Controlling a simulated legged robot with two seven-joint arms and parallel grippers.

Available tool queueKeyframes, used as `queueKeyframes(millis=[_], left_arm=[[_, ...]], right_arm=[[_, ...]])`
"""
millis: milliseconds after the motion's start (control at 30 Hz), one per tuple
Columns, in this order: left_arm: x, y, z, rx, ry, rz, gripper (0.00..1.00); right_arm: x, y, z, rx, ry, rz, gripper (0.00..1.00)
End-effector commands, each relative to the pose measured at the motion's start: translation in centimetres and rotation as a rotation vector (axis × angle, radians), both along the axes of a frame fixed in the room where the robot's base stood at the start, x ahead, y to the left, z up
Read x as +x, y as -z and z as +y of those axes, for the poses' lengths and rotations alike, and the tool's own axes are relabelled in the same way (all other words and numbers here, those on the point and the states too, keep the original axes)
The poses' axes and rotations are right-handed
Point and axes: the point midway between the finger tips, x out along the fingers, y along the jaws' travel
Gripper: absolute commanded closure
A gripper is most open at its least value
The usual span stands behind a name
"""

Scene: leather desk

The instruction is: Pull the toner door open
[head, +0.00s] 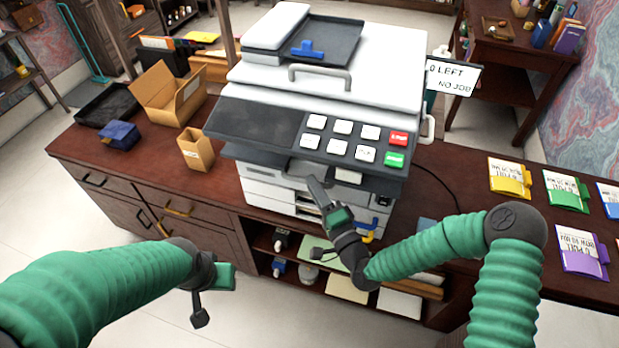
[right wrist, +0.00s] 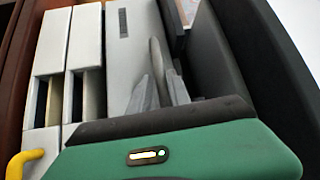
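A white and dark-grey copier (head: 390,55) stands on the desk. Its light front panel with a small dark vent (right wrist: 124,22) shows in the right wrist view; I take this to be the toner door, and it looks closed. My right gripper (head: 318,190) is at the copier's front, under the control panel. In the right wrist view its two grey fingers (right wrist: 160,92) lie close beside a narrow light bar (right wrist: 157,55) at the panel; whether they grip it is unclear. My left gripper (head: 208,298) hangs in front of the desk, away from the copier; its finger gap is unclear.
Paper drawers (right wrist: 68,60) and a yellow handle (right wrist: 25,160) lie beside the panel. The control panel (head: 262,128) overhangs the front. A cardboard box (head: 168,98) and small carton (head: 195,150) stand left. Colored packs (head: 510,180) lie right. An open shelf (head: 345,288) is below.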

Motion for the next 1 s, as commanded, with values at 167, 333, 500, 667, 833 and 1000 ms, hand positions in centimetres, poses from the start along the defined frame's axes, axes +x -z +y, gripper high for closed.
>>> queueKeyframes(millis=[167, 333, 500, 667, 833, 1000], left_arm=[[0.0, -0.4, 0.0, 0.0, 0.0, 0.0, 0.64], [0.0, -0.4, 0.0, 0.0, -0.001, 0.0, 0.64], [0.0, -0.4, 0.0, 0.0, -0.001, 0.001, 0.64], [0.0, -0.4, 0.0, 0.0, -0.001, 0.0, 0.64], [0.0, -0.3, 0.0, 0.0, 0.0, 0.0, 0.64], [0.0, -0.3, 0.0, 0.0, -0.001, 0.0, 0.64]], right_arm=[[1.9, -0.3, 1.3, -0.002, -0.003, 0.001, 0.77], [2.2, -0.3, 1.5, -0.002, -0.003, 0.001, 0.77], [2.1, -0.3, 1.2, -0.002, -0.002, 0.001, 0.83], [2.2, -0.2, 1.1, 0.0, 0.0, 0.001, 1.0], [2.2, -0.2, 1.0, -0.002, 0.002, 0.002, 1.0], [2.2, -0.1, 1.0, -0.003, 0.005, 0.002, 1.0]])
